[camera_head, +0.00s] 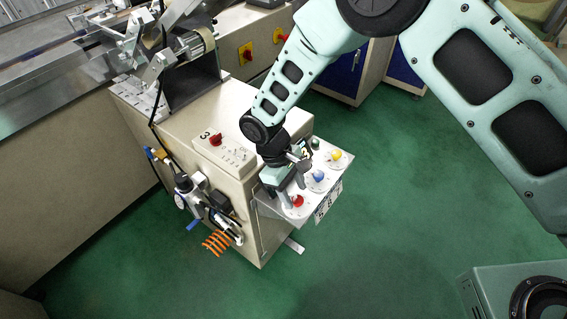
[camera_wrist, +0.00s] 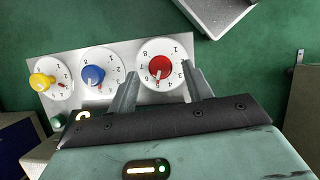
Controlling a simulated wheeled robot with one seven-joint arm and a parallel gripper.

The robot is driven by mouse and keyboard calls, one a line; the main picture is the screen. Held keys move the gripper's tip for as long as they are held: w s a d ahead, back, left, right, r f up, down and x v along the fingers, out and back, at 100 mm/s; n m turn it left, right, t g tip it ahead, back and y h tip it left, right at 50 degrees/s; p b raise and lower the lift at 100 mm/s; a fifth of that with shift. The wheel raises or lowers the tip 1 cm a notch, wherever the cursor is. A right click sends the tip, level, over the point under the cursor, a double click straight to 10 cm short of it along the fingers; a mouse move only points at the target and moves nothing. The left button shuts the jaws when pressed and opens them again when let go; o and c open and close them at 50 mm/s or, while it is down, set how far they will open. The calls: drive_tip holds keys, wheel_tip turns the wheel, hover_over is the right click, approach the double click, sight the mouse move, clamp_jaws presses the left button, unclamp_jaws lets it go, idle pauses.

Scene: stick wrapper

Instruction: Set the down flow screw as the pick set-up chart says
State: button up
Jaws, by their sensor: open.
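A light panel (camera_wrist: 118,57) carries a red knob (camera_wrist: 160,67), a blue knob (camera_wrist: 93,76) and a yellow knob (camera_wrist: 42,81), each on a round white numbered dial. No label readable here tells which is the down flow screw. My gripper (camera_wrist: 160,72) is open, its fingers either side of the red knob; I cannot tell whether they touch it. The red knob's exact setting is unclear. In the head view, my gripper (camera_head: 287,184) is over the panel by the red knob (camera_head: 297,201). A white printed card (camera_head: 328,202) hangs at the panel's edge, its text too small to read.
A small green button (camera_wrist: 57,124) sits near the yellow dial. The cream cabinet (camera_head: 190,125) bears a red-knobbed box (camera_head: 216,140). Air fittings and an orange coiled hose (camera_head: 216,242) stick out at its front. Green floor right of the panel is clear.

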drive_tip(key=b+v, duration=0.1)
drive_tip(key=v, duration=1.5)
drive_tip(key=shift+r+b, duration=0.15)
drive_tip(key=shift+b, duration=0.2)
drive_tip(key=shift+d, duration=0.15)
drive_tip(key=s+d+r+m+y, duration=0.1)
drive_tip(key=s+d+r, duration=0.2)
drive_tip(key=s+d, duration=0.2)
drive_tip(key=s+d+r+m+t+y, duration=0.1)
drive_tip(key=s+d+r+y, duration=0.1)
drive_tip(key=s+d, duration=0.4)
drive_tip(key=s+d+r+m+t+y, duration=0.1)
drive_tip(key=s+d+r, duration=0.3)
drive_tip(key=s, duration=0.7)
drive_tip(key=shift+d+r+m+y, duration=0.3)
drive_tip(key=shift+d+m, duration=0.1)
drive_tip(key=shift+d, duration=0.3)
drive_tip(key=shift+s, duration=0.1)
